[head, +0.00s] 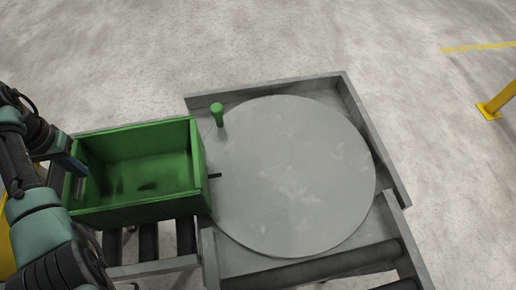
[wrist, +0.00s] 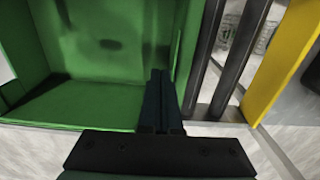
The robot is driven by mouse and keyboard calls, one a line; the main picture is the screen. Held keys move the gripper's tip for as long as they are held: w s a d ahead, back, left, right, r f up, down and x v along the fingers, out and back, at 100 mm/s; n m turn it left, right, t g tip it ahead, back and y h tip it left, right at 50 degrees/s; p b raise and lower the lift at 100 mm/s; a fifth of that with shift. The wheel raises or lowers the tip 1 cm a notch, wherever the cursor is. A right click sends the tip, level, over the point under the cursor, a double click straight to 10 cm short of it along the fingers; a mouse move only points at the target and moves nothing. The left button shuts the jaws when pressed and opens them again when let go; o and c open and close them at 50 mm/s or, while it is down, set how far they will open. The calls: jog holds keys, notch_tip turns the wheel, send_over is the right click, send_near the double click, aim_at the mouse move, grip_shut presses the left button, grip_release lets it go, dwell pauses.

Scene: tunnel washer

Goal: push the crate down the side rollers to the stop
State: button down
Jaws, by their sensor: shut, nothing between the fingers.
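The green crate (head: 140,165) is open-topped and empty, with dark marks on its floor. It sits on dark rollers (head: 148,240) at the left of the head view, its right wall close to the round grey plate. In the wrist view the crate (wrist: 90,50) fills the left side. My gripper (wrist: 162,75) is shut and empty, its fingers overlapping the crate's wall there. In the head view my gripper (head: 74,165) is at the crate's left end; I cannot tell whether it touches. A small dark pin (head: 215,176) sticks out by the crate's right wall; I cannot tell whether it is the stop.
The round grey plate (head: 295,175) carries an upright green knob (head: 217,113) and lies in a grey frame (head: 375,145) with raised edges. More rollers (head: 315,268) run along its near side. A yellow post (head: 498,102) stands at the right. The floor behind is clear.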

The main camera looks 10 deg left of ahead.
notch_tip(320, 180, up, 9)
jog(key=w+d+p, duration=0.1)
jog(key=d+p, duration=0.1)
jog(key=p, duration=0.9)
jog(key=shift+d, duration=0.15)
dwell(0.6)
